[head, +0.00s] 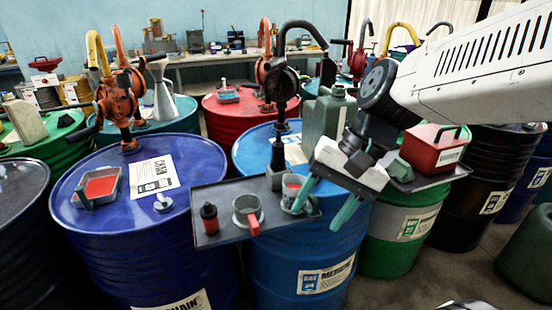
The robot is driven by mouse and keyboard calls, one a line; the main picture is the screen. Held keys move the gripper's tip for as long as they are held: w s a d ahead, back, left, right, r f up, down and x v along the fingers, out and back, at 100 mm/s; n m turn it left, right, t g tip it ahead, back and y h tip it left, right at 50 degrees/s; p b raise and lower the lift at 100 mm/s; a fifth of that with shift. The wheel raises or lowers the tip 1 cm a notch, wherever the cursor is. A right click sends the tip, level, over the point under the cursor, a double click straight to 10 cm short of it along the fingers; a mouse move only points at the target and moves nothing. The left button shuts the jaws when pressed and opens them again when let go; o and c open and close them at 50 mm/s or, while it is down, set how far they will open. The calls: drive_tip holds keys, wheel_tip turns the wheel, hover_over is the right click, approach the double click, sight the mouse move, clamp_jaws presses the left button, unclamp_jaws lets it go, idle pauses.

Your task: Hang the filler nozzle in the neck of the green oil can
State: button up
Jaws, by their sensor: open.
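A dark green oil can (322,122) stands upright on the middle blue drum, behind my gripper and beside the black hand pump. My gripper (325,205) is in front of this can and lower in the picture. Its two green fingers are spread, with nothing seen held between them. The left finger overlaps a clear cup (291,184) with red in it; I cannot tell if they touch. I cannot make out the filler nozzle for sure. The black hand pump (279,82) has a curved spout at its top. The can's neck is small and unclear.
A grey tray (212,240) holds a small red-and-black bottle (209,217) and a grey cup (247,210) with a red handle. A red can (432,150) stands at right on another tray. Drums crowd both sides; grey floor shows at lower right, by another green can (526,255).

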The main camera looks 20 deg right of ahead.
sight(278, 152)
drive_tip(key=w+d+f+m+t+y, duration=0.1)
drive_tip(key=w+m+t+y, duration=0.1)
drive_tip(key=w+m, duration=0.3)
drive_tip(key=w+d+f+m+t+y, duration=0.1)
drive_tip(key=w+m+t+y, duration=0.1)
drive_tip(key=w+m, duration=0.3)
drive_tip(key=w+d+f+m+t+y, duration=0.1)
drive_tip(key=w+m, duration=0.4)
drive_tip(key=w, duration=0.5)
drive_tip(key=shift+w+d+m+t+y, duration=0.15)
drive_tip(key=shift+m+t+y, duration=0.25)
drive_tip(key=shift+t, duration=0.5)
drive_tip(key=w+d+f+m+t, duration=0.2)
drive_tip(key=w+d+m+t, duration=0.1)
drive_tip(key=w+d+m, duration=0.2)
drive_tip(key=shift+h, duration=0.4)
drive_tip(key=x, duration=0.7)
drive_tip(key=shift+w+d, duration=0.2)
drive_tip(key=shift+w, duration=0.15)
drive_tip(key=shift+w+a+f, duration=0.15)
drive_tip(key=shift+w+a, duration=0.1)
drive_tip(key=shift+w, duration=0.05)
drive_tip(key=c, duration=1.1)
